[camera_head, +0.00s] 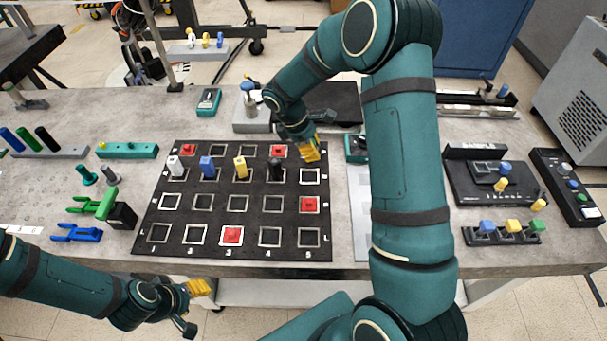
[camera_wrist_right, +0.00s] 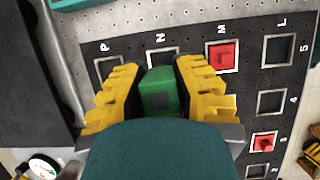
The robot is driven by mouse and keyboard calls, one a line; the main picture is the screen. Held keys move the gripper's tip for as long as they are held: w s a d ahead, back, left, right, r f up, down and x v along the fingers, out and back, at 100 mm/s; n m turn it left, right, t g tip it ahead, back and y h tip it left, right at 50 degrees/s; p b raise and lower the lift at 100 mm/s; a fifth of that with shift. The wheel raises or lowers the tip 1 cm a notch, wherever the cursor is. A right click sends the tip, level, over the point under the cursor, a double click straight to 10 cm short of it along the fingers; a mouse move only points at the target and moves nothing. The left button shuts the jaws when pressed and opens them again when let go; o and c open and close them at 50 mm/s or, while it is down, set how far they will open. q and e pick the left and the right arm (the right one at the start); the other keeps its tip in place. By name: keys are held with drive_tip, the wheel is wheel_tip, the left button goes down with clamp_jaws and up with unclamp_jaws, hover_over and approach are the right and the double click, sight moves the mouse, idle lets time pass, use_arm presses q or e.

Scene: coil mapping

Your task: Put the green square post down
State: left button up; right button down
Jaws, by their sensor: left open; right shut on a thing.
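The green square post (camera_wrist_right: 158,92) is between the yellow fingers of my right gripper (camera_wrist_right: 158,95), which is shut on it. In the head view my right gripper (camera_head: 311,151) is over the far right corner of the black mapping board (camera_head: 250,189), and the post is hidden there. I cannot tell whether the post touches the board. In the wrist view, part of the square at N5 (camera_wrist_right: 163,52) shows just beyond the post. My left gripper (camera_head: 200,288) is open and empty, off the table's front edge.
White, blue (camera_head: 207,167), yellow (camera_head: 240,167) and black (camera_head: 275,170) posts stand in row N. Several red pieces sit on the board, one at M5 (camera_head: 309,204). Most squares in rows M and L are empty. Blue and green forked parts (camera_head: 76,233) lie at left.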

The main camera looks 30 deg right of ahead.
wheel_tip(320, 180, down, 3)
drive_tip(key=shift+d+f, duration=0.1)
drive_tip(key=shift+f+b, duration=0.35)
drive_tip(key=shift+f, duration=1.9)
drive_tip(key=shift+f, duration=0.2)
drive_tip(key=c, duration=0.9)
unclamp_jaws()
drive_tip(key=shift+o, duration=0.2)
drive_tip(key=shift+r, duration=0.15)
